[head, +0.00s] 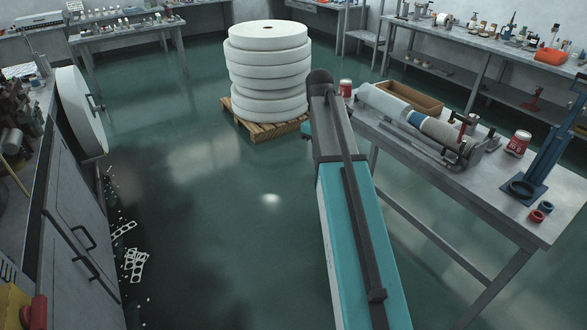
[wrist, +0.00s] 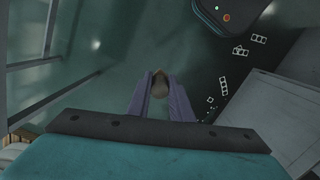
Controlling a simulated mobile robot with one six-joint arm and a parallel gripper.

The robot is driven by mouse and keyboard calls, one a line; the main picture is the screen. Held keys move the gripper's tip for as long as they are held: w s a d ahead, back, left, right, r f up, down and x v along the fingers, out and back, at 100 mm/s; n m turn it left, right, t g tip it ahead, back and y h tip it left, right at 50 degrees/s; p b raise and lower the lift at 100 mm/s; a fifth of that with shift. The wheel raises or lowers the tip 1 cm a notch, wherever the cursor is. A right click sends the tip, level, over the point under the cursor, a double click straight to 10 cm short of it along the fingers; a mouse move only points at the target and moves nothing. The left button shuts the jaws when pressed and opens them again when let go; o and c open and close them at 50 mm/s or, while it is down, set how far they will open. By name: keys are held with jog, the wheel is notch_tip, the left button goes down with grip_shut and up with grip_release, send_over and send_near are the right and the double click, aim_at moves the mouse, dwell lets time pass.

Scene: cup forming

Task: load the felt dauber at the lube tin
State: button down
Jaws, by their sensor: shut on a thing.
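In the wrist view my gripper (wrist: 159,88) has its two purple fingers closed around a small brownish rounded thing (wrist: 159,81), which looks like the dauber's felt end. The fingers hide the rest of it. It hangs over open floor, away from any table. In the head view my arm hides the gripper. Two red and white tins stand on the right-hand table: one (head: 517,143) towards the near right, the other (head: 345,88) at the far left end beside my arm. I cannot tell which is the lube tin.
The right-hand table (head: 505,188) also bears a roller fixture (head: 428,127), a wooden tray (head: 409,97) and a blue press stand (head: 548,160). White reels (head: 267,75) are stacked on a pallet behind my arm. Punched scraps (head: 135,264) litter the floor by the left machine. The middle floor is clear.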

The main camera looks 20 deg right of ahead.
jog(key=s+d+r+p, duration=0.2)
jog(key=s+d+r, duration=0.4)
jog(key=d, duration=0.6)
jog(key=s+d+r+p, duration=0.2)
jog(key=s+d+r, duration=0.2)
jog(key=s+d, duration=0.6)
jog(key=s+d+r+p, duration=0.1)
jog(key=s+d+r, duration=0.4)
jog(key=d, duration=0.9)
jog(key=s+d+r+p, duration=0.1)
jog(key=s+d+r, duration=0.3)
jog(key=s, duration=0.8)
jog(key=s+d+r+p, duration=0.2)
jog(key=s+d+r, duration=0.3)
jog(key=s, duration=0.8)
jog(key=s+d+r+p, duration=0.2)
jog(key=s+d+r, duration=0.3)
jog(key=s, duration=0.7)
jog(key=shift+s+d+m, duration=0.25)
jog(key=shift+d+m, duration=0.05)
jog(key=shift+d, duration=0.2)
